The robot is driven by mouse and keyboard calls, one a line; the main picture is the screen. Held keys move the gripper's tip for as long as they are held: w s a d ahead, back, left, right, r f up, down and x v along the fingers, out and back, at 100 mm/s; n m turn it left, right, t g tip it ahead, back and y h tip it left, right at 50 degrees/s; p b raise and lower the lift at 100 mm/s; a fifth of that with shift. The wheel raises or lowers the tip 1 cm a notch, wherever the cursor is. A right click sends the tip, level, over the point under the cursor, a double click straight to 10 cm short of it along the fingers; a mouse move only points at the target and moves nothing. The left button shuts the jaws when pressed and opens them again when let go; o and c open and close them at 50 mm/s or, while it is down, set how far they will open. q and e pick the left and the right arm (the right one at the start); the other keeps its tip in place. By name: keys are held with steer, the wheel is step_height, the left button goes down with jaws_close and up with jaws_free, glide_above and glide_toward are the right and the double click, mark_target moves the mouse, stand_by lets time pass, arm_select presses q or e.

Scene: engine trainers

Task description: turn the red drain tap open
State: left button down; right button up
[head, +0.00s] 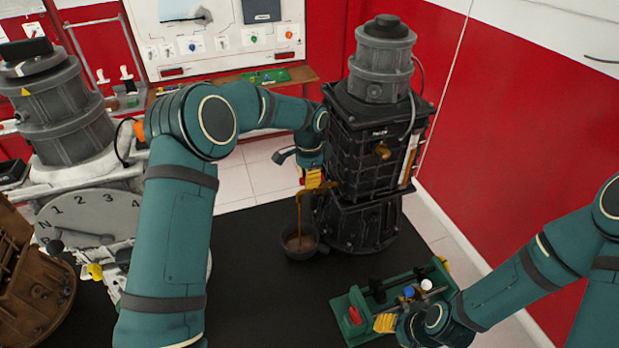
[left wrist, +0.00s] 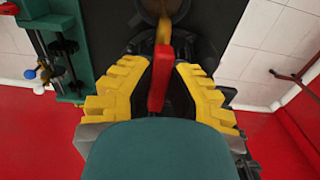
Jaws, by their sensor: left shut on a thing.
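The red drain tap (left wrist: 160,78) shows in the left wrist view as a red lever between the yellow fingers of my left gripper (left wrist: 158,92), which is shut on it. A brown stream (head: 299,212) runs down from a spout there into a dark bowl (head: 301,254) holding brown liquid. My right gripper (head: 386,323) is beside a green stand; its opening cannot be told.
The green stand (head: 349,327) with small knobs and rods is on the black table (head: 250,300) at front right. A grey numbered unit (head: 85,215) and a brown casing (head: 30,275) are at left. A white board (head: 225,40) stands behind. The table's middle front is clear.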

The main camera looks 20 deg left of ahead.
arm_select(q)
steer(key=shift+f, duration=0.15)
steer(key=c, duration=0.9)
jaws_free()
steer(key=shift+c, duration=0.2)
step_height(320, 180, up, 12)
